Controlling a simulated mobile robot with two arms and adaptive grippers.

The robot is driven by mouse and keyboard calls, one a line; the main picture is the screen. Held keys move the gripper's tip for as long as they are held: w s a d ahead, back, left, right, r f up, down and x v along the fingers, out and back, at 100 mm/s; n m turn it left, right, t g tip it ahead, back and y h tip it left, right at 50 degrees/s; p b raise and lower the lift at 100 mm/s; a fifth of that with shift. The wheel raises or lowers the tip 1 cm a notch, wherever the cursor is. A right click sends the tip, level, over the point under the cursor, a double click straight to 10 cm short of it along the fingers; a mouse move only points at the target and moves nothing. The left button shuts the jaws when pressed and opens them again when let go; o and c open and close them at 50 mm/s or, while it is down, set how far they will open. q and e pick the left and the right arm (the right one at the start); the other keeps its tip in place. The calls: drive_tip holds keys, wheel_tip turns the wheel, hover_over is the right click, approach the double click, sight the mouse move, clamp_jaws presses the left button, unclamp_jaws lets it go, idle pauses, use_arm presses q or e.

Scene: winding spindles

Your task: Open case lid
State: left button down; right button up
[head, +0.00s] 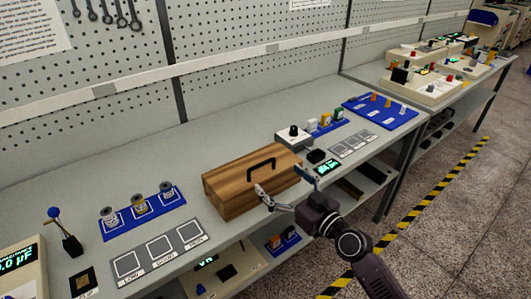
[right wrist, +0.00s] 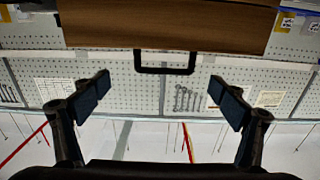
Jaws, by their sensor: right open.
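The wooden case (head: 228,192) stands shut on the grey bench, with a black handle (head: 262,163) on its lid. My right gripper (head: 284,183) is open and empty at the front right of the case, its two fingers spread towards it. In the right wrist view the case (right wrist: 165,28) fills the top, and its black handle (right wrist: 165,70) shows between the open fingers (right wrist: 160,95), apart from both. In the head view I cannot tell whether a fingertip touches the case front. My left gripper is not in view.
A blue tray with several spools (head: 140,207) and a grey three-square mat (head: 157,256) lie left of the case. A small black-knobbed device (head: 293,137), a green display (head: 327,167) and a blue board (head: 380,112) lie right. A pegboard wall (head: 240,50) stands behind.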

sight(262, 164)
drive_tip(key=shift+w+a+r, duration=0.25)
drive_tip(key=shift+a+r, duration=0.25)
drive_tip(key=shift+w+a+r, duration=0.1)
drive_tip(key=shift+w+a, duration=0.65)
drive_tip(key=shift+a, duration=0.1)
drive_tip(key=x, duration=0.3)
drive_tip(key=shift+w+f, duration=0.2)
drive_tip(key=shift+w, duration=0.05)
drive_tip(key=shift+w+a, duration=0.25)
drive_tip(key=shift+w, duration=0.1)
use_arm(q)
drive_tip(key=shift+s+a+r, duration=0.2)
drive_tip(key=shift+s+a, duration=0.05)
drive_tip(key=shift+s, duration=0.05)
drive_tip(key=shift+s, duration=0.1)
use_arm(e)
drive_tip(key=shift+c, duration=0.5)
drive_tip(key=c, duration=0.8)
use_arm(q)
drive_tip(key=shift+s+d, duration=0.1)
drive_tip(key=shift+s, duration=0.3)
use_arm(e)
drive_tip(key=shift+r, duration=0.1)
drive_tip(key=c, duration=0.8)
